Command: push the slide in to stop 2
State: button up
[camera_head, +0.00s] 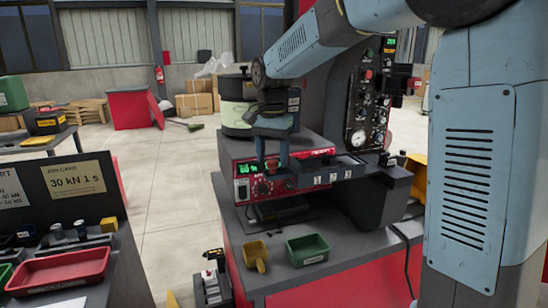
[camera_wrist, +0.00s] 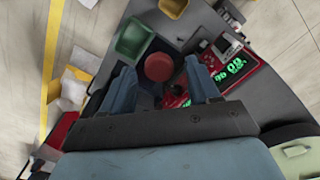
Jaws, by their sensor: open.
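The slide unit is a dark rail (camera_head: 340,168) on the front of the red-fronted machine, with small white labels 1, 2 and 3 along its front. Where the slide stands against the labels is too small to tell. A round red knob (camera_wrist: 158,67), apparently the slide's handle, shows between my finger tips in the wrist view. My gripper (camera_head: 274,168) points down at the left end of the rail, in front of the red panel. In the wrist view my gripper (camera_wrist: 161,78) is open, with a finger on each side of the knob. Contact with the knob cannot be told.
A green tray (camera_head: 307,250) and a yellow scoop-like bin (camera_head: 255,254) lie on the bench below. A green digital display (camera_wrist: 232,72) is close beside the right finger. A tall control panel (camera_head: 368,100) stands behind the rail. A red tray (camera_head: 60,270) is at left.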

jog(key=shift+f, duration=0.4)
grip_shut()
dwell(0.4)
